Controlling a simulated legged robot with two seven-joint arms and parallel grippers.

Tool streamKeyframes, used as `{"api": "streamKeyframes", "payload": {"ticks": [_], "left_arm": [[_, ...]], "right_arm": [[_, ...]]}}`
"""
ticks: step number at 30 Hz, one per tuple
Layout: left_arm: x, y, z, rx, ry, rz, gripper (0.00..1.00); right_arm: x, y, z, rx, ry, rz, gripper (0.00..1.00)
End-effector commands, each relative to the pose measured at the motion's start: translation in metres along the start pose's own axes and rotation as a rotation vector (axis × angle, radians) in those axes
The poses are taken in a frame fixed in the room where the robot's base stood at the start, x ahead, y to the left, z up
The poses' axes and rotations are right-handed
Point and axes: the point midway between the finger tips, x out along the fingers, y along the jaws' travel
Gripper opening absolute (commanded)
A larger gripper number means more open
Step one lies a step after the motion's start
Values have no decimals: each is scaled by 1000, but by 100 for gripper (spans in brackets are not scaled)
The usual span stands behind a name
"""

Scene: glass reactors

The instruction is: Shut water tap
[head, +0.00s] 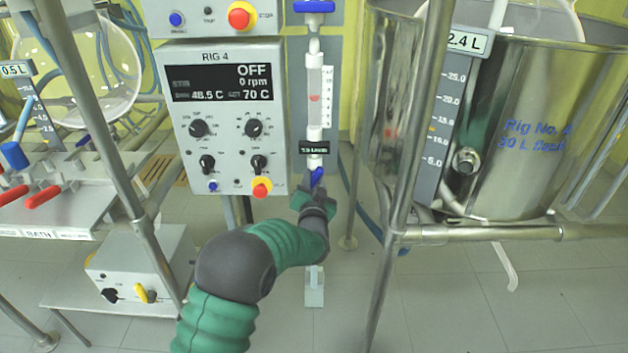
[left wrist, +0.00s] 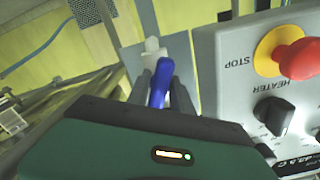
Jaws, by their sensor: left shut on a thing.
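The water tap has a blue handle (head: 317,176) below the flow meter (head: 314,95) with its small black label. In the left wrist view the blue handle (left wrist: 160,84) stands between the two grey fingers. My left gripper (head: 309,186) is at the tap in the head view, shut on the handle. It also shows in the left wrist view (left wrist: 161,82). The gripper's fingers and wrist hide the tap's lower part in the head view. A second blue tap (head: 314,6) sits at the top of the meter line. My right gripper is not in view.
The RIG 4 control box (head: 225,118) stands close left of the tap, with a red stop button (head: 261,188) at its lower edge. A steel vessel (head: 520,120) and frame pole (head: 408,150) stand at right. A shelf (head: 100,205) with red-handled valves is at left.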

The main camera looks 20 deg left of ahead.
Motion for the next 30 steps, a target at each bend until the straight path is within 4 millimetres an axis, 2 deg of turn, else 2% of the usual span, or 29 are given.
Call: {"api": "streamKeyframes", "payload": {"ticks": [8, 14, 30], "left_arm": [[-1, 1, -1, 28, -2, 4, 0], [-1, 1, -3, 116, -2, 5, 0], [-1, 1, -3, 594, -1, 8, 0]], "right_arm": [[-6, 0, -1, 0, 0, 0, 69], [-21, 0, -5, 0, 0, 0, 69], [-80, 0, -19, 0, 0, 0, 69]]}}
